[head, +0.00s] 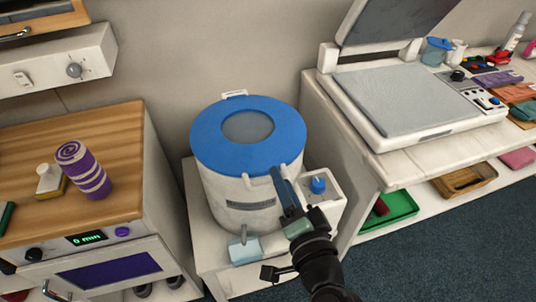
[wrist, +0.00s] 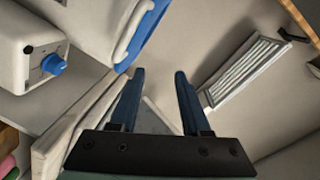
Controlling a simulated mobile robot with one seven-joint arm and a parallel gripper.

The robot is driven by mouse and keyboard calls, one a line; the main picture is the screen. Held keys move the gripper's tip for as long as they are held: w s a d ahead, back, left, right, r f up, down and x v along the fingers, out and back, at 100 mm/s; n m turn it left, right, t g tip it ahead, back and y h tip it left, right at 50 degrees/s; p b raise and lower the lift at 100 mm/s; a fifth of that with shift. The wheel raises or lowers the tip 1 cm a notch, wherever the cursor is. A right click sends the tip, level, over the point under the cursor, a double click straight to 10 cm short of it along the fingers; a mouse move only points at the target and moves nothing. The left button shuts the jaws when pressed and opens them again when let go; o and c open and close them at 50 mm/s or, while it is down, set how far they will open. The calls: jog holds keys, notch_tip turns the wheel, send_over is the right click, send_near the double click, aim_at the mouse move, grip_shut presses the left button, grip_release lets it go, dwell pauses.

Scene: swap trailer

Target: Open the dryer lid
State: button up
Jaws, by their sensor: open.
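The dryer is a white drum (head: 255,200) with a blue ring-shaped lid (head: 215,138) around a grey round window (head: 247,127). The lid lies flat and shut on top. My gripper (head: 277,172) is at the drum's front right, its fingers pointing up near the lid's rim. In the wrist view, my gripper (wrist: 158,72) is open, with nothing between its two dark blue fingers. The blue lid edge (wrist: 146,32) shows there above the left finger, apart from it. Whether a finger touches the dryer cannot be told from the head view.
A control box with a blue knob (head: 318,185) sits right of the drum. A light blue cup-like thing (head: 245,251) is in front. A wooden-topped oven unit (head: 120,130) stands left, a bench with an open press (head: 400,100) right. A wall vent (wrist: 245,70) shows.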

aim_at(269, 187)
jog(key=s+f+m+g+p, duration=0.2)
jog(key=s+f+m+p, duration=0.25)
jog(key=s+p, duration=0.2)
jog(key=shift+m, duration=0.45)
jog(key=x, duration=1.2)
jog(key=shift+w+d+r, duration=0.15)
jog(key=shift+d+r, duration=0.05)
jog(key=shift+r, duration=0.2)
jog(key=shift+c, duration=0.2)
grip_shut()
